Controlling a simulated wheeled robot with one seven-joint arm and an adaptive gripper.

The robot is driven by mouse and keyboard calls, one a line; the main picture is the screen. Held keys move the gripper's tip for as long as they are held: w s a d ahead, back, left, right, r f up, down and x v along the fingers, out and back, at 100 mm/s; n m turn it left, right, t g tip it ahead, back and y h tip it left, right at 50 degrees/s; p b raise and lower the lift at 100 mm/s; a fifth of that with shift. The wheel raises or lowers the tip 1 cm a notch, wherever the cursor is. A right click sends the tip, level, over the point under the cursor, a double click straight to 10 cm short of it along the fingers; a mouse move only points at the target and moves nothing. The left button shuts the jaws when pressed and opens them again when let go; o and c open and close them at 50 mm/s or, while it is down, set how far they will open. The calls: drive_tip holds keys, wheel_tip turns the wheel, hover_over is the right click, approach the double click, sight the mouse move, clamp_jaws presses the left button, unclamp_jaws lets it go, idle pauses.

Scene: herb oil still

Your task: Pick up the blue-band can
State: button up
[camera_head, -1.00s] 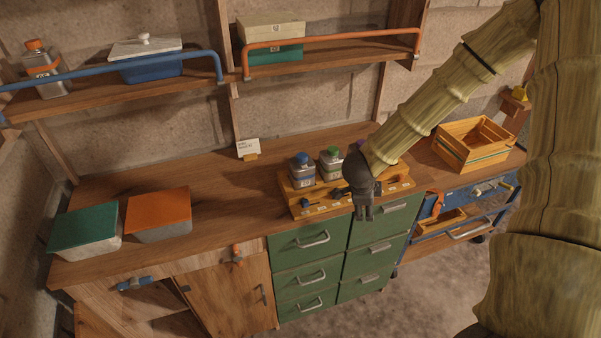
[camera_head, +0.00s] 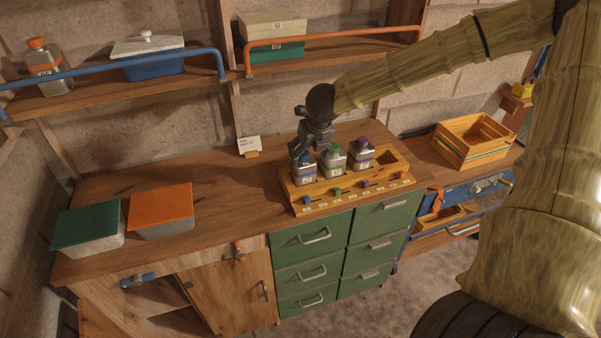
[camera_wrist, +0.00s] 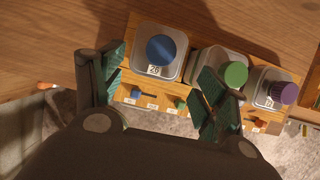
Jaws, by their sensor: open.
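The blue-band can (camera_head: 304,174) stands upright at the left end of a wooden rack (camera_head: 340,192) on the bench. In the wrist view its blue cap (camera_wrist: 161,49) and square grey shoulders show from above. My gripper (camera_head: 309,154) is open and hangs over the rack's left part, partly covering the can's top in the head view. In the wrist view its spread fingers (camera_wrist: 160,95) lie on either side of the blue-capped can's column, a little nearer than the can. Nothing is between them. Whether a finger touches the can cannot be told.
A green-capped can (camera_head: 333,160) stands close to the right of it, and a purple-capped can (camera_head: 363,154) farther right. A small sign (camera_head: 249,146) stands behind. Two lidded boxes, green (camera_head: 88,228) and orange (camera_head: 160,210), sit left. The bench between is clear.

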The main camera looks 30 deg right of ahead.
sight(303, 166)
drive_tip(key=shift+p+x, duration=1.25)
drive_tip(key=shift+x, duration=3.3)
drive_tip(key=shift+w+a+r, duration=0.1)
drive_tip(key=shift+a, duration=0.15)
drive_tip(key=c, duration=1.2)
